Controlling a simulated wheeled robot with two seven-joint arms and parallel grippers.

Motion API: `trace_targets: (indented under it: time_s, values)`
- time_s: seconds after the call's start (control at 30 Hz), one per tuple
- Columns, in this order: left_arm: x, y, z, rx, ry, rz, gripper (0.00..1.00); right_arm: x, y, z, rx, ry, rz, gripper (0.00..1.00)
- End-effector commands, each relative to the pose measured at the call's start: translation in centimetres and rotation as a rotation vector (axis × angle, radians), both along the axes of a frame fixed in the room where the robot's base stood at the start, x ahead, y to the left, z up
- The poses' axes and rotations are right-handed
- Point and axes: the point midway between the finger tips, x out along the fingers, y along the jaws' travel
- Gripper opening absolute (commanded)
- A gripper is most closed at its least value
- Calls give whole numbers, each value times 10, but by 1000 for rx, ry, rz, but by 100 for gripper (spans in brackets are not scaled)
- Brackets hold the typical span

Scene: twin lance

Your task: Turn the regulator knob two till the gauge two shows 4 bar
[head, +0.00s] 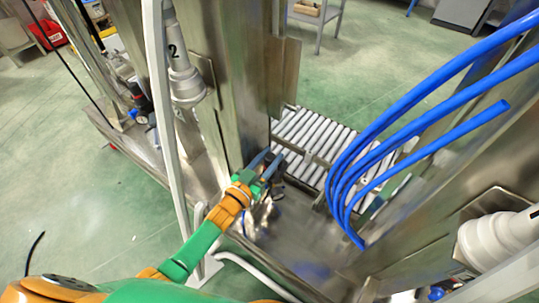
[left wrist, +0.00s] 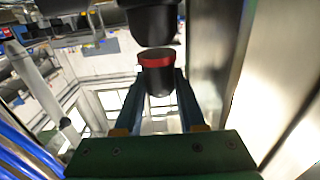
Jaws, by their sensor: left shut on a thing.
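My left gripper (head: 266,165) reaches in from the lower left in the head view, beside a steel post. In the left wrist view its two blue fingers (left wrist: 160,82) are shut on a black knob with a red ring (left wrist: 155,60), one finger on each side. A dark cylindrical body (left wrist: 153,24) lies in line with the knob, just above it in the picture. In the head view the gripper hides most of the knob. No gauge face can be read in either view. My right gripper is not in view.
A white lance marked 2 (head: 183,75) hangs left of the post. Another regulator unit (head: 141,103) sits further left. Blue hoses (head: 400,110) arch on the right, near a second white lance (head: 492,240). A roller conveyor (head: 312,140) lies behind the gripper.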

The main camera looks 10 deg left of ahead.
Motion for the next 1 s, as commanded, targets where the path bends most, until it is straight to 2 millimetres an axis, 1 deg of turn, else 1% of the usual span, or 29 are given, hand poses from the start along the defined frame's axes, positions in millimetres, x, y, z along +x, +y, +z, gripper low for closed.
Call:
trace_targets:
  time_s: [0.1,0.2,0.53,0.57,0.6,1.0]
  values:
    - [1,1,-1,7,-6,-99,0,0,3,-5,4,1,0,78]
    - [1,1,0,3,-2,-147,0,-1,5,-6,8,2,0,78]
    - [0,1,-1,0,3,-161,0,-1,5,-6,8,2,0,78]
    - [0,1,-1,0,3,-161,45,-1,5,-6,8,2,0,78]
    - [0,1,-1,0,3,-161,53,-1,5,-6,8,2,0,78]
    - [0,0,0,-3,1,-152,53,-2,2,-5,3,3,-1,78]
